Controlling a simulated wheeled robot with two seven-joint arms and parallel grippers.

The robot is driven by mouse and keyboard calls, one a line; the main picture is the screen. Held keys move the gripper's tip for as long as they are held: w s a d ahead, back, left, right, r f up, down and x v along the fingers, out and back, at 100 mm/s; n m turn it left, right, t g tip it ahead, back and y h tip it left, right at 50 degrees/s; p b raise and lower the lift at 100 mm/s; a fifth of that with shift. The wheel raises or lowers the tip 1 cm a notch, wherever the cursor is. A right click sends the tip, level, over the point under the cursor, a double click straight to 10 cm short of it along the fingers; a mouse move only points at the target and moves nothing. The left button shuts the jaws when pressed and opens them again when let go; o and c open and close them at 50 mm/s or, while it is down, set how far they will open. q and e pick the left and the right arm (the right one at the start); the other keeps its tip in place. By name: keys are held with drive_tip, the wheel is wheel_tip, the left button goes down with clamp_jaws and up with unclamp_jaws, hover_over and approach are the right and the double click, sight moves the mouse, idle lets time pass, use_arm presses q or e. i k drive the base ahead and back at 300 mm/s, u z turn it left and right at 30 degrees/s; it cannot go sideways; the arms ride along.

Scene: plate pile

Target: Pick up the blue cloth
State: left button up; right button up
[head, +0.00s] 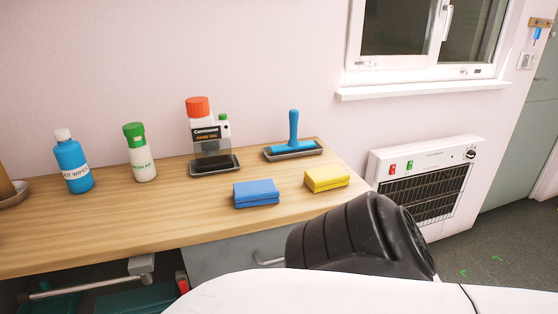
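The blue cloth (256,193) is a folded, thick rectangular pad. It lies flat on the wooden counter (120,225), close to its front edge. A similar yellow cloth (327,178) lies to its right, apart from it. Neither of my grippers shows in the head view. A black ribbed part of my own body is in front of the counter, low and right of the blue cloth, and does not cover it. Nothing hides the top of the blue cloth.
A green-capped bottle (140,155) and a blue bottle (73,165) stand to the left. A wall heater (425,183) is at right. Counter left of the blue cloth is clear.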

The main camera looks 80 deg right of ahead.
sight(263, 192)
drive_tip(key=z, duration=2.35)
